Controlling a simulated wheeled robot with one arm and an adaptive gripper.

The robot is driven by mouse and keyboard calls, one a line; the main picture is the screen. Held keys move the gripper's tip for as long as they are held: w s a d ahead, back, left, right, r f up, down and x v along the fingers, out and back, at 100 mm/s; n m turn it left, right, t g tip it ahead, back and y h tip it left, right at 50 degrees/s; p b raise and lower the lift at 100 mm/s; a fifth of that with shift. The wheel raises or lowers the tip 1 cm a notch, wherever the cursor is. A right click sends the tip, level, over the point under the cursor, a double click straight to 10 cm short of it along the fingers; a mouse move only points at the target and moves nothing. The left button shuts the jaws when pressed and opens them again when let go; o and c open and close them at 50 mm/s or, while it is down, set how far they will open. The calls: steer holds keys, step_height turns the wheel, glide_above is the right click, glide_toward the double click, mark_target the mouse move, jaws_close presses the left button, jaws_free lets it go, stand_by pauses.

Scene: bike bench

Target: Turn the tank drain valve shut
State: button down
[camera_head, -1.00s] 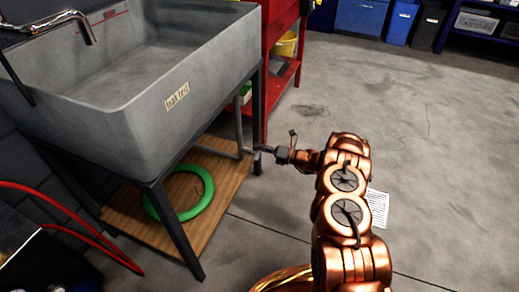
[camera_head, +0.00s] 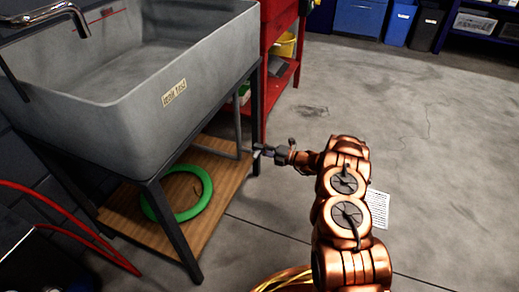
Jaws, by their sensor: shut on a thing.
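The grey tank (camera_head: 178,98), labelled "leak test", stands on a dark metal frame. Its drain pipe (camera_head: 239,132) comes down below the tank near the right front leg. My gripper (camera_head: 259,151) reaches in from the right, with its fingertips just by that leg at the pipe's lower end. It is shut on the drain valve's handle, which is too small and too covered by the fingers to make out. I cannot tell the handle's angle.
A green hose ring (camera_head: 190,207) lies on the wooden shelf (camera_head: 222,178) under the tank. A red cart (camera_head: 281,82) with a yellow bucket (camera_head: 285,45) stands behind. Red hoses (camera_head: 72,222) hang at left.

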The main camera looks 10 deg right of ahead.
stand_by(0.4)
steer(key=c, duration=1.2)
jaws_free()
steer(key=shift+d, duration=0.1)
steer(key=v, duration=1.2)
